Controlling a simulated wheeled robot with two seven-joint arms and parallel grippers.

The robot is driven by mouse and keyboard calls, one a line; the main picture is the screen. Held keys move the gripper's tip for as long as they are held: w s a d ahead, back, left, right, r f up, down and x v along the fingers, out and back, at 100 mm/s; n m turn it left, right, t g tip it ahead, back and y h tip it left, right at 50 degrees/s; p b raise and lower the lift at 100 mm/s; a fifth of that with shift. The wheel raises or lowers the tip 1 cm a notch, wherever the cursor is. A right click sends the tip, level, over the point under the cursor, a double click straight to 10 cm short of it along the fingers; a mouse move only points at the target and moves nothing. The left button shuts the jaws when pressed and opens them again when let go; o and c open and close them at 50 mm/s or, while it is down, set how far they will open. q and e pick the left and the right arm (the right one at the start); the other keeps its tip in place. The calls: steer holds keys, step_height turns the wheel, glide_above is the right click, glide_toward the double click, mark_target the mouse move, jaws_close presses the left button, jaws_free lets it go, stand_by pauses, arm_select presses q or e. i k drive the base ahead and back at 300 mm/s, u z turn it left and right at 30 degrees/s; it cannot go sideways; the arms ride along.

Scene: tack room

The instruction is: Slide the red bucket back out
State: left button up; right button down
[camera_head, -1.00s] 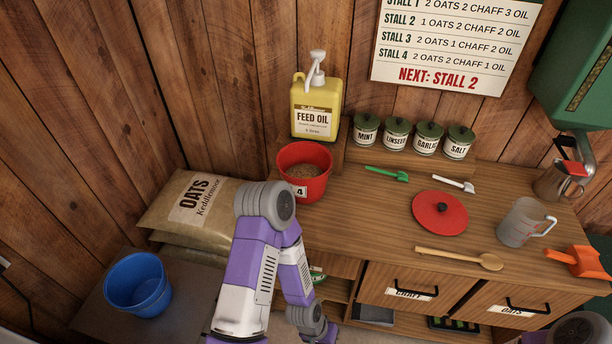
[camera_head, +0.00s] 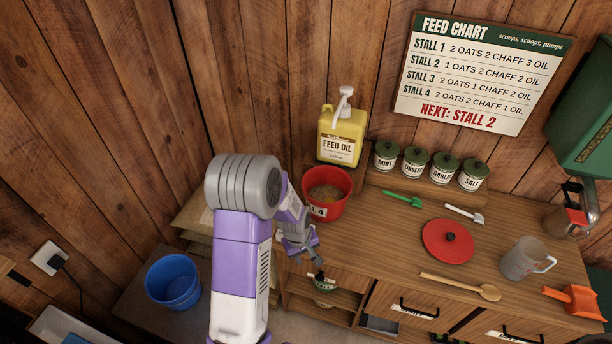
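The red bucket (camera_head: 335,209) stands on the counter below the yellow feed oil jug (camera_head: 341,139), with brown feed inside and a white label marked 4 on its front. My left arm comes up from the bottom, bends at a grey elbow, and reaches down to the right. My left gripper (camera_head: 309,262) is in front of and below the bucket, near the counter's front edge, apart from the bucket. Its small dark fingers look spread and empty. My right gripper is out of view.
A blue bucket (camera_head: 173,283) stands at lower left beside oat sacks (camera_head: 193,216), partly hidden by my arm. Green-lidded jars (camera_head: 416,163), a red lid (camera_head: 448,242), a wooden spoon (camera_head: 462,287) and a jug (camera_head: 522,260) are to the right.

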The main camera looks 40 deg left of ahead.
mark_target(326, 189)
steer(key=u, duration=0.85)
steer(key=i, duration=0.85)
steer(key=z, duration=0.7)
